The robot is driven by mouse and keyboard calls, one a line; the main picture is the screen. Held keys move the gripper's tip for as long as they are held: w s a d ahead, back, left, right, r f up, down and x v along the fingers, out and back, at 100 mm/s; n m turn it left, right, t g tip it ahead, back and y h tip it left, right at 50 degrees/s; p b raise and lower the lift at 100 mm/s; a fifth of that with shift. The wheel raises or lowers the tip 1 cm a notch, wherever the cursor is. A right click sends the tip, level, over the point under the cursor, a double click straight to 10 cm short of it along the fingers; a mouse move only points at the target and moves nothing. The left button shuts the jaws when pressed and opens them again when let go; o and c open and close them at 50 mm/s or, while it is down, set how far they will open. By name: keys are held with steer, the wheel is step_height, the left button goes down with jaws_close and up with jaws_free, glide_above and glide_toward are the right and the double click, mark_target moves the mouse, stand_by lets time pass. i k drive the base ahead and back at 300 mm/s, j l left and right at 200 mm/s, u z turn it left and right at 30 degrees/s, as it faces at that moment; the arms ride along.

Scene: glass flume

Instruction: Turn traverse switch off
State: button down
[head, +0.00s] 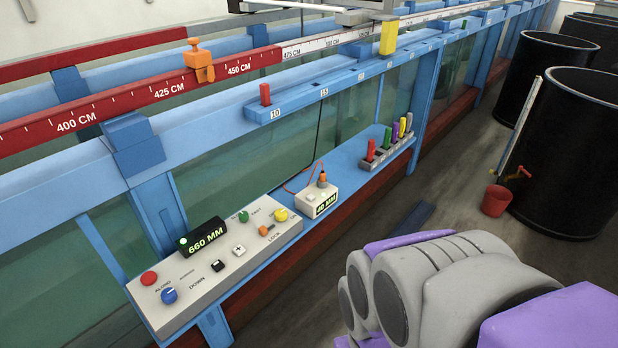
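A grey control panel (215,262) lies on the blue ledge of the flume. It carries a red button (149,278), a blue knob (169,296), a green knob (244,216), a yellow knob (281,215), an orange switch (266,231) near the word LOCK, and small black and white buttons. A black display (203,234) on it reads 660 MM, with a lit green lamp at its left. I cannot read a traverse label, so I cannot tell which control is the traverse switch. My gripper is not in view; only grey and purple parts of my body show at lower right.
A small white box (317,201) reading 80 MM, with an orange plug and cable, stands right of the panel. A rack (388,150) of coloured pegs is farther along. Black barrels (567,150) and a red bucket (496,200) stand right. Floor between is mostly clear.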

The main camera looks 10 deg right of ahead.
mark_target(281, 214)
steer(key=k+l, duration=0.2)
steer(key=l, duration=0.15)
steer(key=k+l+u, duration=0.1)
steer(key=l, duration=0.3)
steer(key=k+l, duration=0.25)
steer(key=l+u, duration=0.05)
steer(key=l, duration=0.05)
